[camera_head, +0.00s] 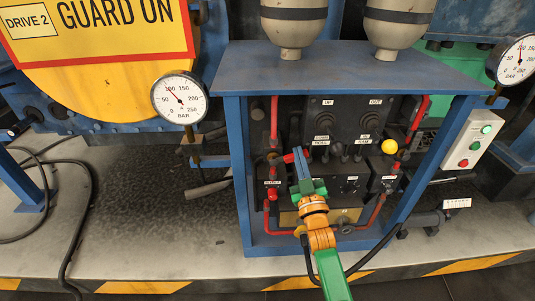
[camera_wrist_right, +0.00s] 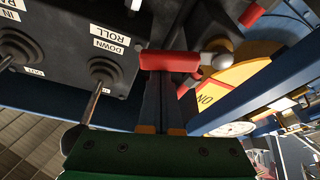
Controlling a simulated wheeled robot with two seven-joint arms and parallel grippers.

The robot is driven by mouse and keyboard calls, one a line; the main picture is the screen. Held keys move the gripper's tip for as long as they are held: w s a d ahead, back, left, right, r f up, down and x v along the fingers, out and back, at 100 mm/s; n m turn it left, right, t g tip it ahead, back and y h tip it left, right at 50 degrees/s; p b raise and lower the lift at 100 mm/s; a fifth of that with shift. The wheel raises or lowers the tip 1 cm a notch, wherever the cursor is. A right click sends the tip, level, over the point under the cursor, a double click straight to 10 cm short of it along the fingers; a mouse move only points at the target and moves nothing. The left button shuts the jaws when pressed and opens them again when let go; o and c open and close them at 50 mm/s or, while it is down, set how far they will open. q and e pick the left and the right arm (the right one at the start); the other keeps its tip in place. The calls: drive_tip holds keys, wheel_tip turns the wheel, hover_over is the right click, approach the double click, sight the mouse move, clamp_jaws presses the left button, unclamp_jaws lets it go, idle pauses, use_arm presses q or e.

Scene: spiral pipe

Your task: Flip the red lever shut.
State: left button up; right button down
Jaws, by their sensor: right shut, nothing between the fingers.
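A short red lever handle (camera_head: 290,158) sticks out at the left side of the black control block inside the blue frame. My right gripper (camera_head: 299,154) reaches up from below, its fingertips right beside this handle. In the right wrist view, the red lever (camera_wrist_right: 170,61) lies crosswise just beyond the tips of the right gripper (camera_wrist_right: 164,78). The fingers are together with nothing between them. The tips look very close to the handle; I cannot tell whether they touch it. My left gripper is not in view.
Red pipes (camera_head: 378,211) and a yellow ball knob (camera_head: 389,146) are to the right of the gripper. Blue frame posts (camera_head: 240,175) flank the control block (camera_head: 345,118). In the wrist view, joystick levers (camera_wrist_right: 97,92) stand to the left. A pressure gauge (camera_head: 180,98) is outside the frame.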

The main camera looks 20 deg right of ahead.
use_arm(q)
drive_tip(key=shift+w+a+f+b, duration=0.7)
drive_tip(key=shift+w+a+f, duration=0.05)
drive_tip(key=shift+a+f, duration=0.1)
use_arm(e)
drive_tip(key=f+m, duration=0.1)
drive_tip(key=m, duration=0.1)
drive_tip(key=d+f+m+h, duration=0.1)
drive_tip(key=shift+s+f+m+h, duration=0.2)
drive_tip(key=shift+m+h, duration=0.1)
drive_tip(key=shift+m, duration=0.1)
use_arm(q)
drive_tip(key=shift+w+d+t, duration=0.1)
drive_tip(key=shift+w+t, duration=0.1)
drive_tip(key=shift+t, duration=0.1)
use_arm(e)
drive_tip(key=shift+f, duration=0.1)
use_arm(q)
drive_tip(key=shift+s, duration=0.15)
